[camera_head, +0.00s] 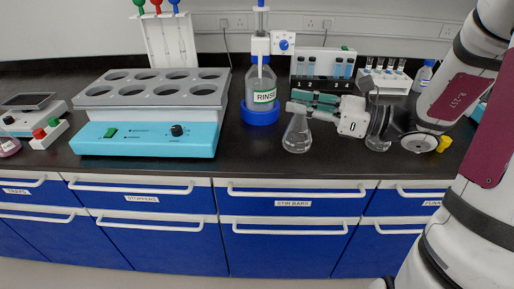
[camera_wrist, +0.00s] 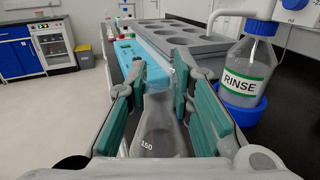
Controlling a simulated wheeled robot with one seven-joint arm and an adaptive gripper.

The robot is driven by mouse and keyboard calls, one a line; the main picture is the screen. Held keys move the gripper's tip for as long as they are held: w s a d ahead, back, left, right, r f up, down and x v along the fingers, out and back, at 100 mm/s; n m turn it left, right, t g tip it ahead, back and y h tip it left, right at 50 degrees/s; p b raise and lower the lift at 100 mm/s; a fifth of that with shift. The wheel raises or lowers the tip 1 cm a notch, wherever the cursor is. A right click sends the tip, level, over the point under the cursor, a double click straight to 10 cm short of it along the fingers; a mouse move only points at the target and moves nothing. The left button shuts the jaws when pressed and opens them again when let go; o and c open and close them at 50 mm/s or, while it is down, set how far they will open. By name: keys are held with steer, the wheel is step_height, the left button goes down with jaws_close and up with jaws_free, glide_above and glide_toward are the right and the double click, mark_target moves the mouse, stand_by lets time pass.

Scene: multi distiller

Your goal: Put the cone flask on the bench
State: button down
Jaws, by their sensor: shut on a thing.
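The clear cone flask (camera_head: 297,137) is upright in the head view, at the front part of the black bench (camera_head: 250,160). My gripper (camera_head: 300,108) comes in from the right and is shut around the flask's upper part. In the wrist view the flask (camera_wrist: 160,130), marked 150, sits between the green finger pads of my gripper (camera_wrist: 160,100). The flask's base looks at or just above the bench top; I cannot tell if it touches.
A blue multi-place heater (camera_head: 150,138) stands to the left. The RINSE bottle (camera_head: 262,90) in its blue ring is just behind the flask. A vial rack (camera_head: 322,70) and a white tube rack (camera_head: 385,78) stand behind my gripper. Bare bench lies around the flask's front.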

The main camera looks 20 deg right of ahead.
steer(key=shift+s+a+f+b, duration=0.2)
steer(key=shift+s+f+b, duration=0.4)
steer(key=shift+b, duration=0.3)
steer(key=w+a+f+b, duration=0.2)
steer(key=w, duration=0.5)
steer(key=w+a+f+b, duration=0.2)
steer(key=w, duration=0.6)
steer(key=shift+a+f, duration=0.35)
steer(key=shift+f, duration=0.05)
steer(key=shift+f, duration=0.2)
steer(key=c, duration=1.4)
jaws_free()
steer(key=shift+r, duration=0.15)
